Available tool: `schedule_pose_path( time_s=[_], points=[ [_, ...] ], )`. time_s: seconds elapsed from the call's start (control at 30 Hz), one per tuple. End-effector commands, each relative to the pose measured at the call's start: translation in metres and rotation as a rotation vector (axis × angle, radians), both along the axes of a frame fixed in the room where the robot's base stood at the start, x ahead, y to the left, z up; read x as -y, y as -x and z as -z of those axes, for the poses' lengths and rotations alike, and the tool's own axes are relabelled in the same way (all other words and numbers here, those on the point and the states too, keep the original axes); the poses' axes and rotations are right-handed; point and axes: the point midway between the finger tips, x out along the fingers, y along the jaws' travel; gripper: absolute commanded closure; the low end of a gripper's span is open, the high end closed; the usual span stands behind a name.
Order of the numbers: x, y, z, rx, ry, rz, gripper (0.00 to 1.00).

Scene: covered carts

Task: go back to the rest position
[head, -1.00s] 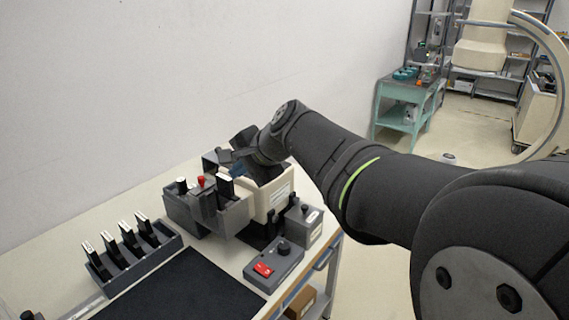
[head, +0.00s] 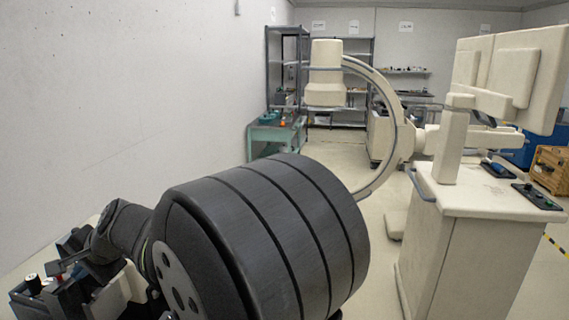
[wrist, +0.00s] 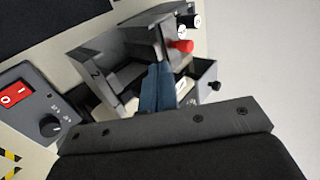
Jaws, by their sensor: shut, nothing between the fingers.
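My gripper (wrist: 157,88) shows in the wrist view as two blue fingers pressed together with nothing between them. It is over the grey compartment box (wrist: 95,55), which bears a "2" on its wall. I cannot tell whether the fingertips touch the box. In the head view my arm fills the lower middle and reaches down to the lower left, where the gripper is small and partly lost among dark parts.
Near the fingers are a red knob (wrist: 181,46) and a drawer-like part with a black knob (wrist: 214,86). A control box with a red switch (wrist: 14,93) and dial sits left. In the head view, a cream C-arm machine (head: 480,215) stands right; floor shows between.

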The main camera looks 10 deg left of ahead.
Motion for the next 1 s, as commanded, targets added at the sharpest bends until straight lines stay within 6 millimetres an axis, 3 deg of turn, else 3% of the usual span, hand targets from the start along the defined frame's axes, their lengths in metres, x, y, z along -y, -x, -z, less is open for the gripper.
schedule_pose_path(
  time_s=[0.07, 0.2, 0.43, 1.0],
  points=[
    [-0.009, 0.000, 0.006, 0.000, 0.001, 0.000, 1.00],
    [0.018, -0.001, 0.001, 0.002, -0.002, 0.002, 1.00],
    [0.032, 0.000, -0.010, 0.001, -0.001, 0.000, 1.00],
    [0.027, 0.000, -0.004, 0.000, 0.001, -0.001, 1.00]
  ],
)
